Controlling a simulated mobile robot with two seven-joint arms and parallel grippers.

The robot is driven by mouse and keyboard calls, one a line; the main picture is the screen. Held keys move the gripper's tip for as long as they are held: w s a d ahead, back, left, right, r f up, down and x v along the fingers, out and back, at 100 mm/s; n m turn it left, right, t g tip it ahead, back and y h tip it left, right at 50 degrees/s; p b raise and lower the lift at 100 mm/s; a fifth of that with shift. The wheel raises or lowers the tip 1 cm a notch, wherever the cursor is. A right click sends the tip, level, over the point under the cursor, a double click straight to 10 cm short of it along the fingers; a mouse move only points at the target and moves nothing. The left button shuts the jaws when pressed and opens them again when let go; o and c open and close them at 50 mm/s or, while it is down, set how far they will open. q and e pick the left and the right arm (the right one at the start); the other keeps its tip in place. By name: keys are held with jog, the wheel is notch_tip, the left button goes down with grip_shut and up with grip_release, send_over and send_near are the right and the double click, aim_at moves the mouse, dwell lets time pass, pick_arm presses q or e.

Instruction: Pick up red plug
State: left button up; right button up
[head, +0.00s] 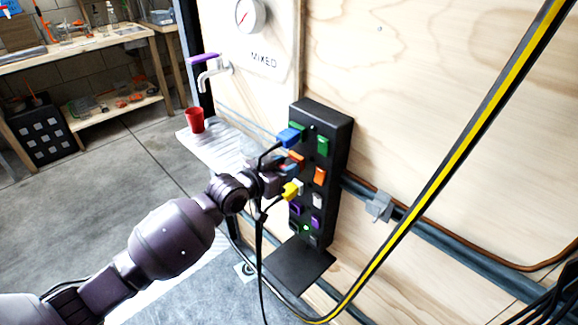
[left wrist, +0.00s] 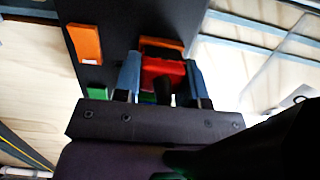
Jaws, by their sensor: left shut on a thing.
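The red plug (left wrist: 163,72) shows in the left wrist view between the two blue fingers of my left gripper (left wrist: 162,63), which is shut on it. It is close to the black panel (left wrist: 120,20), in front of an orange block (left wrist: 150,44). I cannot tell whether it is seated in a socket. In the head view my left gripper (head: 287,168) is at the left part of the black panel (head: 334,127), between a blue plug (head: 289,136) and a yellow plug (head: 291,191). The red plug is hidden there. My right gripper is out of view.
The panel carries green (head: 323,146), orange (head: 319,176), white and purple blocks. A black and yellow cable (head: 470,130) crosses the foreground. A red cup (head: 195,120) stands on a shelf under a tap (head: 213,72). A plywood wall is behind the panel.

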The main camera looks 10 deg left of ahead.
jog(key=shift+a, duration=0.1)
pick_arm(q)
jog(key=shift+s+a+r, duration=0.15)
jog(key=shift+r, duration=0.15)
jog(key=s+a+r+p, duration=0.1)
jog(key=s+a+r, duration=0.1)
jog(key=s, duration=0.2)
jog(key=s+a+r+p, duration=0.1)
jog(key=s+a+r, duration=0.1)
jog(key=s+r, duration=0.1)
jog(key=s+a+r+p, duration=0.1)
jog(key=s+a+r, duration=0.1)
jog(key=s+a, duration=0.1)
jog(key=shift+s+r+p, duration=0.2)
jog(key=shift+s+p, duration=0.15)
jog(key=shift+s, duration=0.5)
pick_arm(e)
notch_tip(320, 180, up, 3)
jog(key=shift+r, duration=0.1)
